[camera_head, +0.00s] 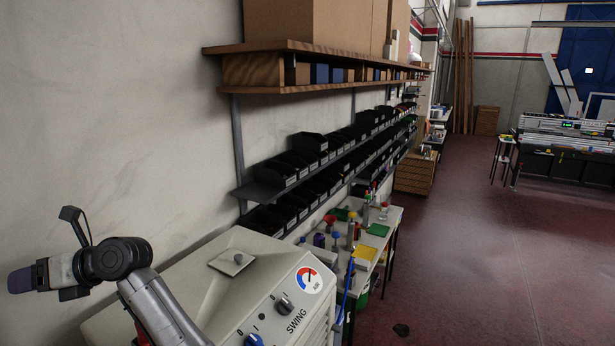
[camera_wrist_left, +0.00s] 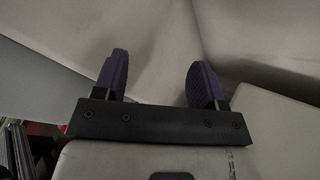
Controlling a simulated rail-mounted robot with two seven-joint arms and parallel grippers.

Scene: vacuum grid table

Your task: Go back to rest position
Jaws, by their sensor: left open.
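My left gripper (camera_head: 20,281) is at the far left of the head view, with purple fingers pointing left toward the bare wall. In the left wrist view the two purple fingers (camera_wrist_left: 159,64) stand apart with nothing between them. Pale surfaces lie behind them. My right gripper is in neither view.
A beige machine (camera_head: 150,318) with a SWING dial stands beside my left arm. Behind it are a workbench (camera_head: 395,215) with tools, a rack of black bins (camera_head: 285,172), and a wooden shelf (camera_head: 245,70) on the wall. The red floor (camera_head: 480,260) at right is mostly clear.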

